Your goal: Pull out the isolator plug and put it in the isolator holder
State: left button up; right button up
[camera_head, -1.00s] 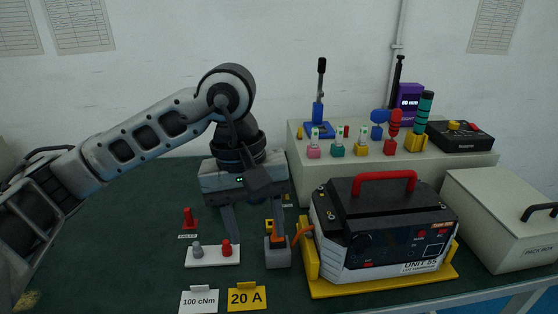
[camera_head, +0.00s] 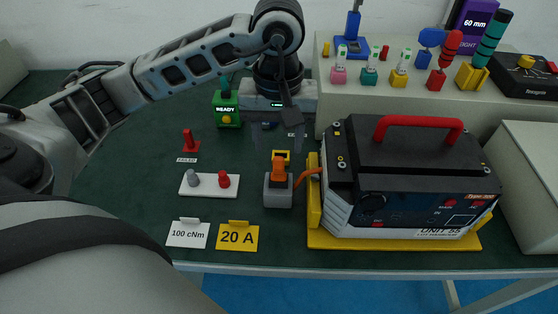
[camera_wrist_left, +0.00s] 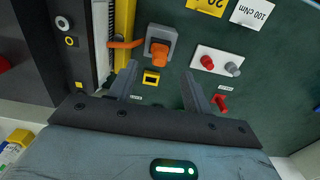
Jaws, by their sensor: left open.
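An orange plug (camera_head: 279,169) stands in a grey socket block (camera_head: 278,191), with an orange cable running to the unit; I take it as the isolator plug. The plug also shows in the wrist view (camera_wrist_left: 159,50). Behind the block is a small hollow yellow square frame (camera_head: 281,154), also in the wrist view (camera_wrist_left: 151,78); it may be the isolator holder, but its label is unreadable. My left gripper (camera_head: 279,146) is open and empty. Its fingers point toward the plug, on either side of it in the picture, apart from it. My right gripper is not visible.
The unit (camera_head: 408,175) on its yellow base stands close right of the socket. Left are a white plate (camera_head: 209,186) with grey and red knobs, a red handle-like piece (camera_head: 189,142), and cards (camera_head: 237,238) in front. A green READY box (camera_head: 228,110) stands behind.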

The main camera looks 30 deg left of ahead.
aim_at(279, 158)
pick_arm(q)
notch_tip(279, 158, down, 7)
jog(key=shift+f, duration=0.1)
dwell(0.3)
grip_shut()
